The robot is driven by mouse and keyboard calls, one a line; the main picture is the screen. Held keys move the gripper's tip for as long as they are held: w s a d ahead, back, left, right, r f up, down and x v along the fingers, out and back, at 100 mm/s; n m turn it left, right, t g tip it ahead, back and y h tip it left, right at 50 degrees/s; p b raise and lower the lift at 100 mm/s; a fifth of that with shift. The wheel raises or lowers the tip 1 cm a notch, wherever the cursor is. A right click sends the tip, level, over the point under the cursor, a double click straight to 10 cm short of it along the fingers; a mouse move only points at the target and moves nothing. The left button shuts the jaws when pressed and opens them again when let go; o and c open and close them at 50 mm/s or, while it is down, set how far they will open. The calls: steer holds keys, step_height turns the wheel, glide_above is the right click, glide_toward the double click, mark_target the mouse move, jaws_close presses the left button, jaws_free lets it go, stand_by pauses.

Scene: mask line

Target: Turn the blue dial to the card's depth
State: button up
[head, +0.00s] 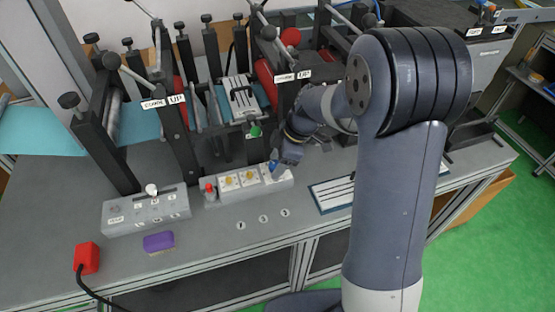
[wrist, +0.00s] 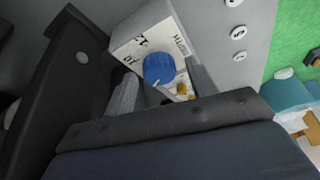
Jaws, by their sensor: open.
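The blue dial (head: 273,166) sits at the right end of a light grey control box on the bench. In the wrist view the blue dial (wrist: 158,68) shows a short pale mark on its edge, and a white printed scale lies around it. My gripper (head: 281,165) is at the dial from above. In the wrist view my gripper (wrist: 162,76) is open, with one finger on each side of the dial; I cannot tell if either touches it. I cannot make out a card with a readable depth value.
The control box (head: 231,190) also carries yellow knobs and a red button (head: 210,188). A grey switch box (head: 146,212), a purple block (head: 158,242) and a red box (head: 87,258) are to the left. A striped panel (head: 333,193) lies right. Machine frames stand behind.

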steer(key=shift+c, duration=0.3)
steer(key=c, duration=0.9)
steer(key=shift+f+m+b, duration=0.1)
steer(key=shift+m+b, duration=0.2)
steer(key=shift+b, duration=0.15)
steer(key=shift+s+f+m+t+b, duration=0.1)
steer(key=shift+m+t+b, duration=0.3)
steer(key=shift+m+b, duration=0.6)
steer(key=shift+s+m+t+b, duration=0.1)
steer(key=shift+m+t+b, duration=0.5)
steer(key=shift+m+b, duration=0.5)
steer(key=m, duration=0.1)
steer(key=m+t+h, duration=0.1)
steer(key=m, duration=0.1)
steer(key=shift+a+r+m, duration=0.1)
steer(key=shift+r+m, duration=0.1)
steer(key=shift+m, duration=0.1)
steer(key=shift+s+m+t+h, duration=0.1)
steer(key=shift+m+t+h, duration=0.35)
steer(key=shift+m, duration=1.25)
